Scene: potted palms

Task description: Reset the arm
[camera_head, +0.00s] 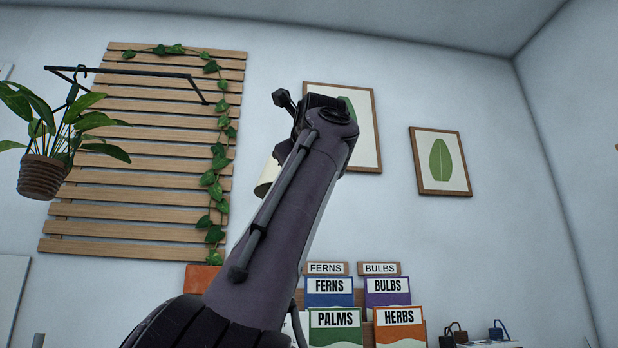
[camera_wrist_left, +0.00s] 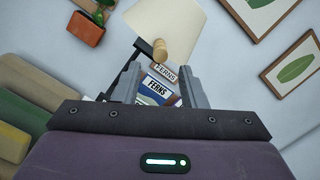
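My left arm (camera_head: 285,215) rises from the bottom of the head view and hides part of the wall behind it. Its gripper cannot be made out there. In the left wrist view my left gripper (camera_wrist_left: 160,85) has its two grey fingers apart, with nothing held between them. A sign reading FERNS (camera_wrist_left: 157,87) shows through the gap, farther off. My right gripper is in neither view.
A cream lamp-like shade (camera_wrist_left: 165,25) with a wooden knob is close to the left fingers; touching cannot be judged. A hanging potted plant (camera_head: 42,175) and slatted trellis (camera_head: 130,150) are left. Labelled seed packets (camera_head: 388,290) stand low; open wall is at right.

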